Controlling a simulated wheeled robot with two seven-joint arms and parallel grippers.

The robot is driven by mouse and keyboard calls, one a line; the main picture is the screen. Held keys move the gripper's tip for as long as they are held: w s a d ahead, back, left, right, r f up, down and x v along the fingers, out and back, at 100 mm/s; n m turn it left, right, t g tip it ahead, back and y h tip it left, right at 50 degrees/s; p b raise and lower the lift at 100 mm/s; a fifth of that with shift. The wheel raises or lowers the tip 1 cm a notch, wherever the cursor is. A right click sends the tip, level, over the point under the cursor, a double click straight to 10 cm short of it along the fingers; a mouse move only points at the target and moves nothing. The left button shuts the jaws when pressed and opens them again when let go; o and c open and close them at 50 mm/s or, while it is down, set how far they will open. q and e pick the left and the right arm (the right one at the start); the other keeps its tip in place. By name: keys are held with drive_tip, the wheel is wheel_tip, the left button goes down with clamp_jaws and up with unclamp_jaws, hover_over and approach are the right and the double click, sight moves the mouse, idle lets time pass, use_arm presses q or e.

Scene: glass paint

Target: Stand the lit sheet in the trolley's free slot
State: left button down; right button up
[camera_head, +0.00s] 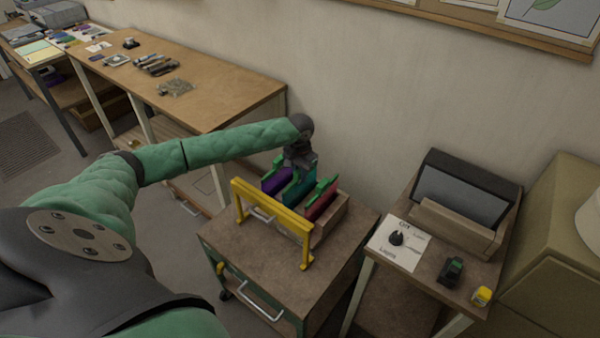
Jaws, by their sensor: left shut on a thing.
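The trolley (250,252) stands at centre, with a brown top and a wooden slotted rack (331,222) on it. A purple sheet (275,181), a teal sheet (302,192) and a red sheet (321,204) stand side by side in or at the rack, the teal one in the middle. Green pieces show along their top edges. My left gripper (297,172) is above the teal sheet and shut on it. The sheets' lower edges are hidden by the rack and yellow frame, so I cannot tell whether the teal one is seated. My right gripper is out of view.
A yellow rail frame (272,213) stands along the trolley's front side. At right, a small table (427,279) bears a dark panel box (460,190), a paper with a black knob, and small green and yellow items. A long workbench (215,96) runs behind at left.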

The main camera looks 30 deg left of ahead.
use_arm(q)
drive_tip(key=c, duration=0.6)
unclamp_jaws()
drive_tip(key=shift+f, duration=0.1)
drive_tip(key=shift+c, duration=0.2)
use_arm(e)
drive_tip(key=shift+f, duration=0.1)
use_arm(q)
drive_tip(key=shift+r, duration=0.25)
drive_tip(key=shift+r+p, duration=1)
drive_tip(key=shift+p, duration=0.25)
drive_tip(key=shift+r+p, duration=1.2)
drive_tip(key=shift+p, duration=0.1)
drive_tip(key=shift+r+p, duration=1.05)
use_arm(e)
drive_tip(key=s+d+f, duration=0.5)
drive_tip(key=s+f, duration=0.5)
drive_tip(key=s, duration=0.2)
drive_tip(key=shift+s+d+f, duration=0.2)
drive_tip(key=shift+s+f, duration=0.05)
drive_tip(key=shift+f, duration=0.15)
